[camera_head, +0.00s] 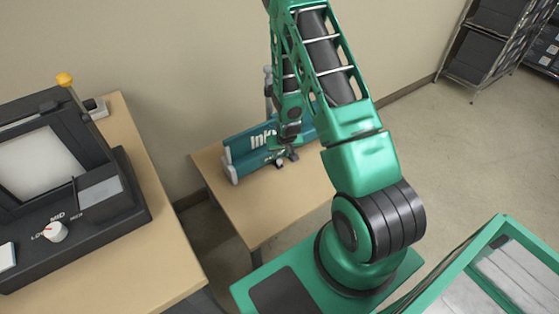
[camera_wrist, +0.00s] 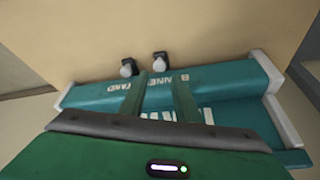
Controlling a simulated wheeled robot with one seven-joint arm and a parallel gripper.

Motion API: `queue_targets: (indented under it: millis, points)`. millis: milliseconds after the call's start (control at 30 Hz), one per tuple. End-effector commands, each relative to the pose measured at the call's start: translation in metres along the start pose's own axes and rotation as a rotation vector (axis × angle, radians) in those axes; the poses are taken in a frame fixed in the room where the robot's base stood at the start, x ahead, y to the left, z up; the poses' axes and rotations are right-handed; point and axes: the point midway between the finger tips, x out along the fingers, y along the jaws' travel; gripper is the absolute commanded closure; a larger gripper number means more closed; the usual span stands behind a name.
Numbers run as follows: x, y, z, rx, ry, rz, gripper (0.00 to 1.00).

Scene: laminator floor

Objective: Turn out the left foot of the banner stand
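The banner stand (camera_head: 245,150) is a long teal case with pale end caps, lying on the small tan table. In the wrist view the stand (camera_wrist: 225,82) spans the picture, its "BANNER STAND" lettering upside down. My gripper (camera_wrist: 160,80) is open, its two green fingers apart across the lettered side. In the head view my gripper (camera_head: 286,156) is at the stand's front side, right of its visible left end. Two small dark pieces with pale ends, left piece (camera_wrist: 128,68) and right piece (camera_wrist: 159,65), show near the fingers; I cannot tell whether they are feet or fingertips.
The small table (camera_head: 275,205) is bare in front of the stand. A wall stands close behind it. A larger table with a black machine (camera_head: 75,190) is at the left. A green-framed bin (camera_head: 440,270) is at lower right, a shelf rack (camera_head: 490,40) at upper right.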

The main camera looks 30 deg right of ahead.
Motion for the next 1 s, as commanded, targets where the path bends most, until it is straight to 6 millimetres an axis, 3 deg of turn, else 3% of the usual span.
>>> queue_targets:
  millis: [200,433,900,1000]
  points:
    - [0.037,0.001,0.001,0.000,-0.002,0.001,0.71]
    - [0.065,0.001,0.000,0.000,-0.001,0.001,0.71]
    - [0.075,0.001,0.000,0.000,0.000,0.001,0.71]
    - [0.074,0.001,0.000,0.000,0.000,0.001,0.94]
